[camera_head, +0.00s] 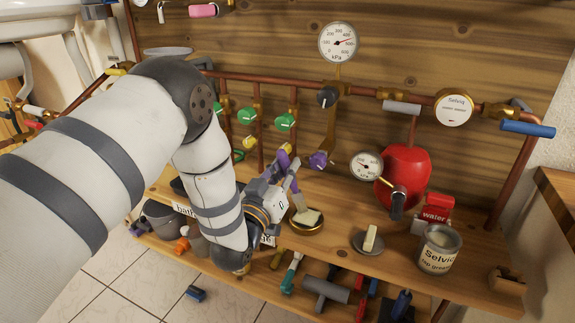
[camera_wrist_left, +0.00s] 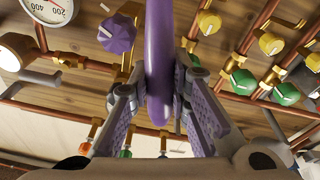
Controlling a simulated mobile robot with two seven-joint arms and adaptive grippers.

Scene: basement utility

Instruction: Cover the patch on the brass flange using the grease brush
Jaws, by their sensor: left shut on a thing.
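My left gripper (camera_head: 283,180) is shut on the purple handle of the grease brush (camera_head: 284,160). In the left wrist view the handle (camera_wrist_left: 160,60) stands between the two ridged fingers (camera_wrist_left: 160,100). The brush's pale lower end (camera_head: 307,216) is over the round brass flange (camera_head: 307,230) on the wooden bench. I cannot tell whether the bristles touch it. The patch cannot be made out under the brush. An open grease tin (camera_head: 437,257) stands on the bench to the right. My right gripper is not in view.
A grey disc with a cream block (camera_head: 370,238) lies between flange and tin. A purple knob (camera_head: 318,160), copper pipes with green knobs (camera_head: 285,122) and a gauge (camera_head: 366,166) stand close behind. A red vessel (camera_head: 405,172) is at right. Tools lie on the lower shelf.

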